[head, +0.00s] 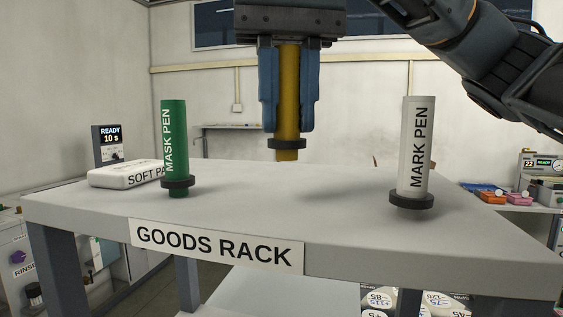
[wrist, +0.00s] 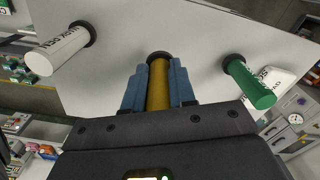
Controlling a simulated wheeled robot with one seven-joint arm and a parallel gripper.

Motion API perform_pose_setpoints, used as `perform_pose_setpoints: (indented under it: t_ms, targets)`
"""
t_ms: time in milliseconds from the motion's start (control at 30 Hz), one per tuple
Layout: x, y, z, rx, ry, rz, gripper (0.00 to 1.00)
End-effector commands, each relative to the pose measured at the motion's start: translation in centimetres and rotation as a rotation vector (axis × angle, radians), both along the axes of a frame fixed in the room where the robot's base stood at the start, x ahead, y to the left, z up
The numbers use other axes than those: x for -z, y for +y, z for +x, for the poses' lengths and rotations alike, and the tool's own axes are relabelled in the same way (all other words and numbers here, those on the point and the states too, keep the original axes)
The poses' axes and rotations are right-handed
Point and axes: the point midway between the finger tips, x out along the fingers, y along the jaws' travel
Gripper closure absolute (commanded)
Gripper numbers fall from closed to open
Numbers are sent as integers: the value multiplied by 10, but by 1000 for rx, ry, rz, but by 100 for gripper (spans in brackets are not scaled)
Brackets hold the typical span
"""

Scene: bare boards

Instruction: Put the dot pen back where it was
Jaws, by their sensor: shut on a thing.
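My gripper (head: 287,125) is shut on a yellow pen (head: 289,85) with a dark collar near its lower end. The pen is upright between the blue fingers, and no lettering on it shows. Its lower tip appears at the back edge of the goods rack (head: 330,215) in the head view; I cannot tell whether it touches the top. The wrist view shows the same pen (wrist: 158,85) between the fingers. A green pen marked MASK PEN (head: 175,135) stands at the left of the rack, and a white pen marked MARK PEN (head: 414,150) at the right.
A white packet (head: 120,175) marked SOFT PA… lies at the rack's left edge, partly behind the green pen. A READY 10 s device (head: 110,145) stands behind it. The rack top between the two standing pens is clear. A side bench (head: 515,205) with small items is at right.

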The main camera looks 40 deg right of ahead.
Motion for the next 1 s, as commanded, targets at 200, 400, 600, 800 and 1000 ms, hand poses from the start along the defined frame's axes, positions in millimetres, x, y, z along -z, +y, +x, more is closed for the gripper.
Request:
perform_pose_setpoints:
  t_ms: [200,400,600,800,1000]
  targets:
    - [11,5,3,1,0,0,100]
    - [39,5,3,0,0,0,100]
    - [43,5,3,0,-1,1,100]
    - [44,5,3,0,-1,1,100]
    - [46,5,3,0,-1,1,65]
